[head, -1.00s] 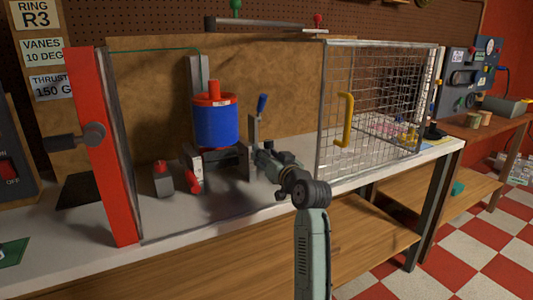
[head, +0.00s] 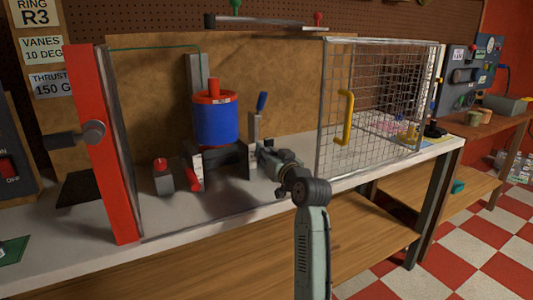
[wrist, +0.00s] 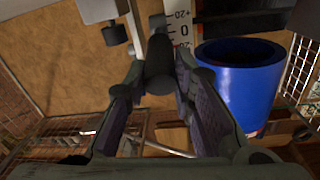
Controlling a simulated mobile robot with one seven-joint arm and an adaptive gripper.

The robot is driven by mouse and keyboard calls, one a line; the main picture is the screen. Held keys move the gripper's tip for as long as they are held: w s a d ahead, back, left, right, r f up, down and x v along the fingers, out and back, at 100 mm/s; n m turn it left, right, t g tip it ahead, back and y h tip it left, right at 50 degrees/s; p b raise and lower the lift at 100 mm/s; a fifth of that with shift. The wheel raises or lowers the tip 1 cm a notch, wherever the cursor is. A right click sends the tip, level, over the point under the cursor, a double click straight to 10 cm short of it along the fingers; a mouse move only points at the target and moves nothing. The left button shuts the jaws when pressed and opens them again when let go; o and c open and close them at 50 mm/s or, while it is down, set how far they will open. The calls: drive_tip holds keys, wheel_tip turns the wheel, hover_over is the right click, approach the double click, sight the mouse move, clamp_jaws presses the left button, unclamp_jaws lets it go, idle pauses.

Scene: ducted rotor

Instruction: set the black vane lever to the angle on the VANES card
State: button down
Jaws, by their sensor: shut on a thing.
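The VANES card (head: 43,52) on the back board reads 10 DEG. The blue ducted rotor (head: 216,122) with red parts on top stands on the bench; its blue duct is at right in the wrist view (wrist: 238,85). The black vane lever (wrist: 160,65) is between the fingers of my gripper (wrist: 155,85), which is shut on it. A white scale (wrist: 183,30) marked 20, 0, 20 is just behind the lever; I cannot read the exact angle. In the head view my gripper (head: 262,153) is right of the rotor, and the lever is hard to make out.
A wire-mesh guard door with a yellow handle (head: 345,118) stands to the right of my arm. A red post (head: 100,145) is at left.

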idle(0.3)
drive_tip(key=f+b, duration=0.3)
drive_tip(key=shift+s+f, duration=0.25)
drive_tip(key=shift+f, duration=0.15)
drive_tip(key=shift+d, duration=0.1)
drive_tip(key=c, duration=1.6)
unclamp_jaws()
drive_tip(key=shift+w+f, duration=0.1)
drive_tip(key=shift+f, duration=0.05)
drive_tip(key=shift+o, duration=1.2)
drive_tip(key=shift+r, duration=0.3)
drive_tip(key=v, duration=1.2)
drive_tip(key=shift+c, duration=0.2)
